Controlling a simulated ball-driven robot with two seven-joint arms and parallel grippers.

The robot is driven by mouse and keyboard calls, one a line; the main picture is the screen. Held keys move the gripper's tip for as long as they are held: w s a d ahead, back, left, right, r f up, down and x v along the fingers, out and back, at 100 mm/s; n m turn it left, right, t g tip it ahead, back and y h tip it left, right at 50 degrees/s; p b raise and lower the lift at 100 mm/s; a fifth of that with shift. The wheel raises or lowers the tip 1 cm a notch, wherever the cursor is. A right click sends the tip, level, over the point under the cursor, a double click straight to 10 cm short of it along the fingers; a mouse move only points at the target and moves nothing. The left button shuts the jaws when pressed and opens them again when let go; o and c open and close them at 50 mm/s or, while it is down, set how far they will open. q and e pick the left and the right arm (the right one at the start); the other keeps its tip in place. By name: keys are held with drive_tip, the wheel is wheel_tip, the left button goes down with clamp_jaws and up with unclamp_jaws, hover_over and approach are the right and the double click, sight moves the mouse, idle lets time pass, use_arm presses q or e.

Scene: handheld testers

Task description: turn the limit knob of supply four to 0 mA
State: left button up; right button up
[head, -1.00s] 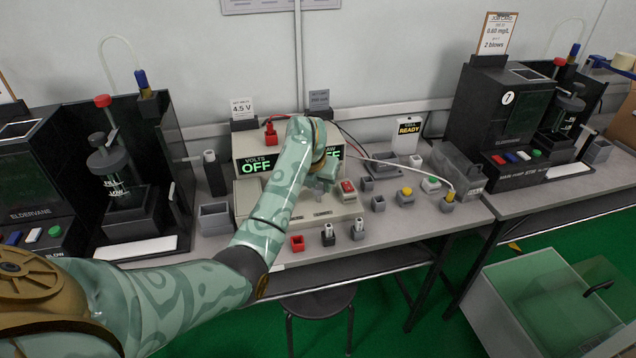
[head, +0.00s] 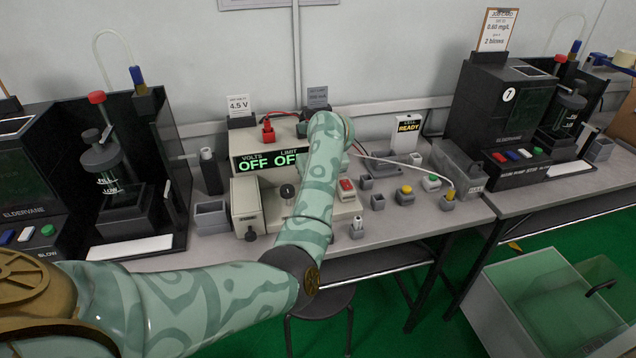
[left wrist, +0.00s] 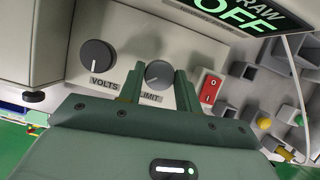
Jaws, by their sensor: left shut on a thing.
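The supply (head: 247,170) is a beige box on the bench. Its display (head: 262,162) reads VOLTS OFF, and the LIMIT reading is partly covered by my arm. The dark limit knob (left wrist: 158,74) with a light pointer line sits above the LIMIT label in the left wrist view. My left gripper (left wrist: 158,80) is shut on this knob, one finger on each side. The volts knob (left wrist: 97,54) is to its left, and it also shows in the head view (head: 288,190). In the head view my left arm hides the limit knob and the fingertips. My right gripper is not in view.
A red rocker switch (left wrist: 208,89) is right of the limit knob, close to the right finger. Several small blocks and buttons, one yellow (head: 405,191), lie farther right. A card reading 4.5 V (head: 239,106) stands behind the supply. A black tester (head: 125,175) stands left.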

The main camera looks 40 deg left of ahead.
use_arm(q)
drive_tip(key=n+b, duration=0.1)
drive_tip(key=n, duration=0.1)
drive_tip(key=n+g+b, duration=0.1)
drive_tip(key=n, duration=0.1)
drive_tip(key=n+g+b, duration=0.1)
drive_tip(key=n, duration=0.1)
drive_tip(key=shift+w+d+f+y+b, duration=0.15)
drive_tip(key=shift+w+f+y+b, duration=0.1)
drive_tip(key=shift+y+b, duration=0.15)
drive_tip(key=shift+r+n+g+b, duration=0.15)
drive_tip(key=shift+n+g+b, duration=0.8)
drive_tip(key=shift+n, duration=0.95)
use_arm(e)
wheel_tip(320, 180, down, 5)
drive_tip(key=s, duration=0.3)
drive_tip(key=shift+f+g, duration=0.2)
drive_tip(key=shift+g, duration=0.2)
use_arm(q)
drive_tip(key=o, duration=1)
drive_tip(key=shift+r, duration=0.1)
drive_tip(key=p+v, duration=0.4)
drive_tip(key=v, duration=1.2)
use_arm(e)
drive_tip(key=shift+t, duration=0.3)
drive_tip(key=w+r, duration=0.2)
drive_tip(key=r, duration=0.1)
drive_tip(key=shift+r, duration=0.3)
